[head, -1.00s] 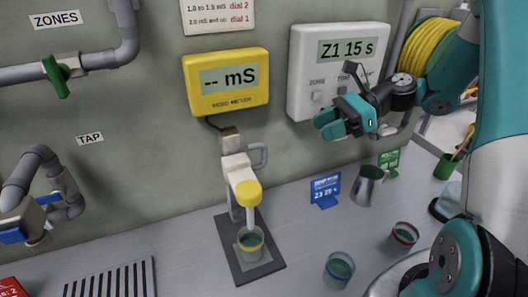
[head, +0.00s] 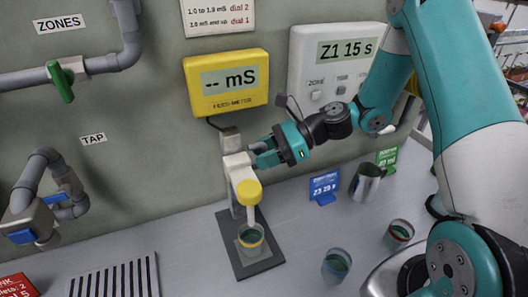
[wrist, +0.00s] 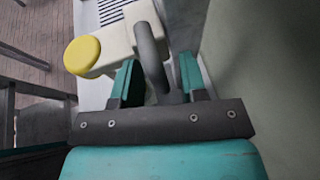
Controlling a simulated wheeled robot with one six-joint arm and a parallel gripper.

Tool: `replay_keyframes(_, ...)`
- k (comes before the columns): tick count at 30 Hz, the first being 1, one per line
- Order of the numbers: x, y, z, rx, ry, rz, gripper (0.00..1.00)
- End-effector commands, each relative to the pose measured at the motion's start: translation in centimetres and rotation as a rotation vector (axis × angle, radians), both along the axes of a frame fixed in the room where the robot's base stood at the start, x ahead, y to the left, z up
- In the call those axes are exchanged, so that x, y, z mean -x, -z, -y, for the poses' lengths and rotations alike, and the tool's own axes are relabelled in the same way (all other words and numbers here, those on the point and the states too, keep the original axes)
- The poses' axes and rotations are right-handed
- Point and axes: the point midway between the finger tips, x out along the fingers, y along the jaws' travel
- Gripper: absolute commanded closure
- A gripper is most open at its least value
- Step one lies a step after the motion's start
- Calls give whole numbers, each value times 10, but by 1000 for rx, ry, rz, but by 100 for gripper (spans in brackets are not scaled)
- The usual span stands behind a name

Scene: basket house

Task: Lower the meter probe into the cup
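The yellow meter (head: 227,82) on the wall reads "-- mS". Below it a cream probe head with a yellow cap (head: 249,189) sits on a stand, its thin white probe (head: 254,214) pointing down. My gripper (head: 262,153) is open at the stand's right side. In the wrist view, the grey handle (wrist: 150,55) lies between my fingers (wrist: 158,82), with gaps beside it; the yellow cap (wrist: 82,55) is to the left.
Two more cups (head: 336,265) (head: 398,234) and a metal jug (head: 367,183) stand to the right. Blue (head: 324,187) and green (head: 387,157) signs stand near the wall. A slotted drain (head: 115,278) is at left. The counter between drain and base plate is clear.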

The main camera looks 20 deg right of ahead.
Motion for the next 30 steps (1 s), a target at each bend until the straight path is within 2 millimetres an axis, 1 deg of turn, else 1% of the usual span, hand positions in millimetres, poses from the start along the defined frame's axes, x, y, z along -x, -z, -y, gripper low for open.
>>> replay_keyframes(3,0,0,0,0,0,0,61)
replay_keyframes(4,0,0,0,0,0,0,65)
replay_keyframes(5,0,0,0,0,0,0,72)
replay_keyframes(6,0,0,0,0,0,0,81)
replay_keyframes(8,0,0,1,0,1,0,95)
replay_keyframes(9,0,0,1,0,1,0,100)
replay_keyframes(14,0,1,1,0,2,1,100)
replay_keyframes(17,0,15,1,0,2,-2,100)
replay_keyframes(21,0,47,1,-1,4,-4,100)
replay_keyframes(24,-1,64,1,1,3,-1,100)
replay_keyframes(27,-1,72,1,1,3,1,100)
replay_keyframes(30,-1,73,2,2,3,2,100)
